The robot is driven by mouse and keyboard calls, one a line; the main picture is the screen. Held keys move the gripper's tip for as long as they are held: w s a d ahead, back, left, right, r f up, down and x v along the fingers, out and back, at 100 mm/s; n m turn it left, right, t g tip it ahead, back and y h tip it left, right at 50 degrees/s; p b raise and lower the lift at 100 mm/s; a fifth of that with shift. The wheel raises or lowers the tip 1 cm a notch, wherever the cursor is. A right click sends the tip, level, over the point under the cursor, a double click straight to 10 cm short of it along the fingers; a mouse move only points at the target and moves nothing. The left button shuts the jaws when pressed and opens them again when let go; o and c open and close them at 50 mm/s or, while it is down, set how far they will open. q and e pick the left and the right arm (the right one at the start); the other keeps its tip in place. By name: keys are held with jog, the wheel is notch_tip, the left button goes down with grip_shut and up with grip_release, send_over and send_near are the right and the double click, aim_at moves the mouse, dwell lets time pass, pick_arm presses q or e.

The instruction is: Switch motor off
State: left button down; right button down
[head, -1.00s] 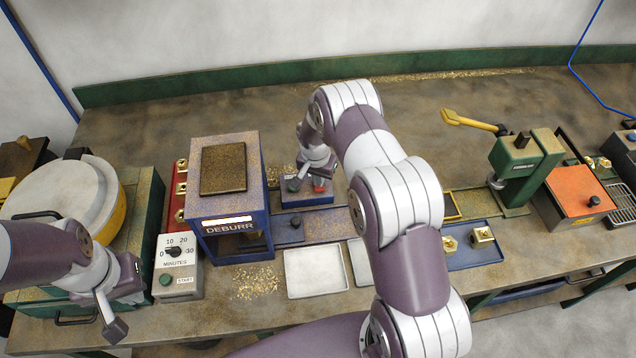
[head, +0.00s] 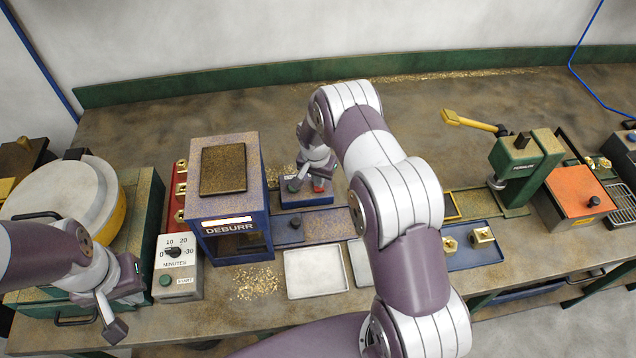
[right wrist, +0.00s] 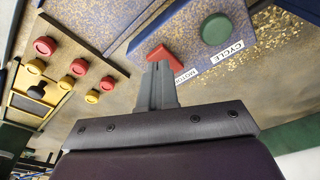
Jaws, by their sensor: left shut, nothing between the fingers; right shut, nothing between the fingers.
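The blue switch box (head: 306,200) stands just right of the blue DEBURR machine (head: 229,215). It carries a red motor switch (head: 319,185) and a green cycle button (head: 293,185). In the right wrist view the red switch (right wrist: 165,57) sits by the MOTOR label, and the green button (right wrist: 215,29) by the CYCLE label. My right gripper (head: 305,178) is shut and empty over the box. In the wrist view its fingertips (right wrist: 160,68) are at the red switch and seem to touch it; exact contact is unclear. My left gripper (head: 110,318) is shut and empty at the front left.
A timer box (head: 179,270) with a dial and green START button stands left of the DEBURR machine. White trays (head: 315,272) lie in front. A blue tray (head: 474,257) with brass pieces and a green press (head: 522,165) are to the right.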

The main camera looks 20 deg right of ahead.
jog(key=shift+f+b, duration=0.8)
jog(key=shift+f, duration=0.1)
dwell(0.8)
jog(key=shift+r+p, duration=2.05)
jog(key=shift+r, duration=1.5)
jog(key=shift+f+n, duration=0.1)
jog(key=shift+n, duration=0.4)
jog(key=s+a+r+n+b, duration=0.2)
jog(key=s+r+b, duration=0.1)
jog(key=s, duration=0.5)
jog(key=s+a+r+n+b, duration=0.2)
jog(key=s+a+r+n, duration=0.1)
jog(key=s, duration=0.5)
jog(key=s+a+r+n+y+b, duration=0.1)
jog(key=s+a+r+n+b, duration=0.1)
jog(key=s, duration=0.6)
jog(key=shift+a+r+n+b, duration=0.35)
jog(key=shift+r+n+b, duration=0.25)
jog(key=shift+r+b, duration=0.3)
